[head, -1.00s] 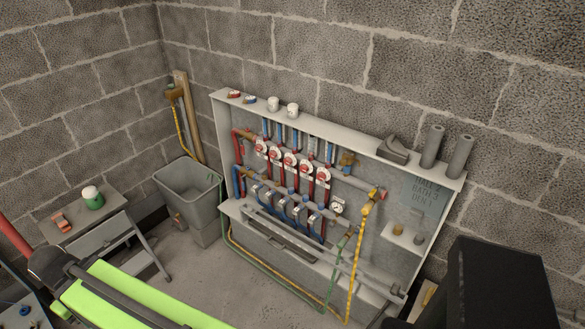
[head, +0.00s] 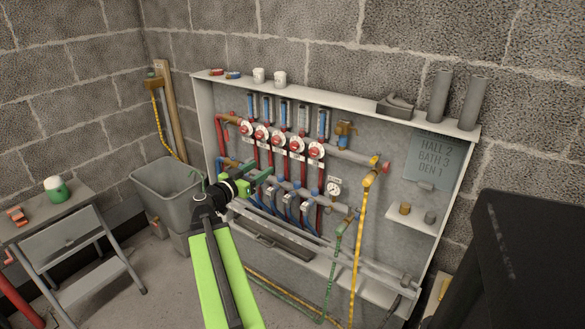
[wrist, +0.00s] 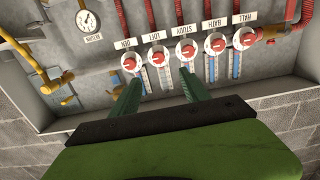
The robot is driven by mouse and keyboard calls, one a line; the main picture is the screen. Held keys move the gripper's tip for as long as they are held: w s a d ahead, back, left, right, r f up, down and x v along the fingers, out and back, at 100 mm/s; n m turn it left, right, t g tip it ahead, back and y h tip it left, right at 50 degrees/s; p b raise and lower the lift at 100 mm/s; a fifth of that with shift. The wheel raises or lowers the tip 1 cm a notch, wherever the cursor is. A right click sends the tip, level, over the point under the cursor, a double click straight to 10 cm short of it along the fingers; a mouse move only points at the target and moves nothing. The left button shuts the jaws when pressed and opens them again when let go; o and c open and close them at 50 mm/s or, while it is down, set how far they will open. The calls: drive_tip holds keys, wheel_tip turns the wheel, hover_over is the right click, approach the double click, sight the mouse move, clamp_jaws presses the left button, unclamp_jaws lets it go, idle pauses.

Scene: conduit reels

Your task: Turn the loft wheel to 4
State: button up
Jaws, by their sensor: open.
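The loft wheel is a red handle on a round white dial, fourth from left in the head view (head: 297,145). In the wrist view, which is upside down, it is second from left (wrist: 157,55), by its LOFT label (wrist: 153,36). My gripper (wrist: 160,76) is open and empty there. Its green fingers point at the wheel row, their tips either side of the loft wheel's line. I cannot tell how far short of it they are. In the head view my gripper (head: 258,175) is in front of the cabinet, below and left of the wheel. The dial's number is unreadable.
Den (wrist: 130,62) and study (wrist: 187,52) wheels flank the loft wheel closely. A card (head: 440,160) reads HALL 2, BATH 3, DEN 1. A yellow hose (head: 362,235) hangs right of the wheels. A dark box (head: 525,255) stands front right; a grey bin (head: 165,190) is left.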

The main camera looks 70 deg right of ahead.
sight(293, 146)
drive_tip(key=x, duration=1.2)
drive_tip(key=r+x, duration=0.1)
drive_tip(key=x, duration=0.5)
drive_tip(key=shift+s+r, duration=0.1)
drive_tip(key=shift+s, duration=0.3)
drive_tip(key=shift+c, duration=0.3)
